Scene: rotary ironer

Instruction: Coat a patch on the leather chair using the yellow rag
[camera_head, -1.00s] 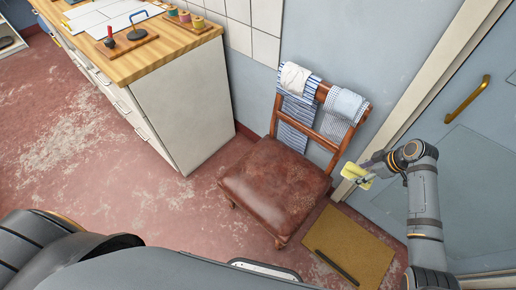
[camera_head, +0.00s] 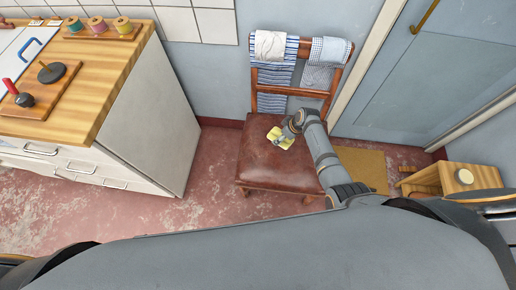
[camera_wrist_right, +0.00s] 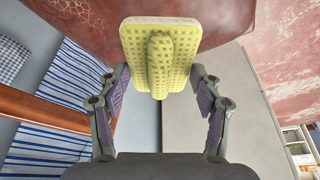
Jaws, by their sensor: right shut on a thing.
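The wooden chair with a worn brown leather seat (camera_head: 275,167) stands against the wall; the leather also shows at the top of the right wrist view (camera_wrist_right: 90,22). The yellow rag (camera_head: 283,139) looks like a flat, dimpled pad with a raised grip (camera_wrist_right: 185,45). My right gripper (camera_head: 291,131) is shut on it and holds it over the back half of the seat. I cannot tell whether the rag touches the leather. My right arm hides part of the seat's right side. My left gripper is not in view.
Striped and checked cloths (camera_head: 272,75) hang over the chair back. A cabinet with a wooden top (camera_head: 110,60) carries thread spools and tools at left. A small wooden stool (camera_head: 430,178) stands at right, and a tan mat (camera_head: 368,165) lies beside the chair.

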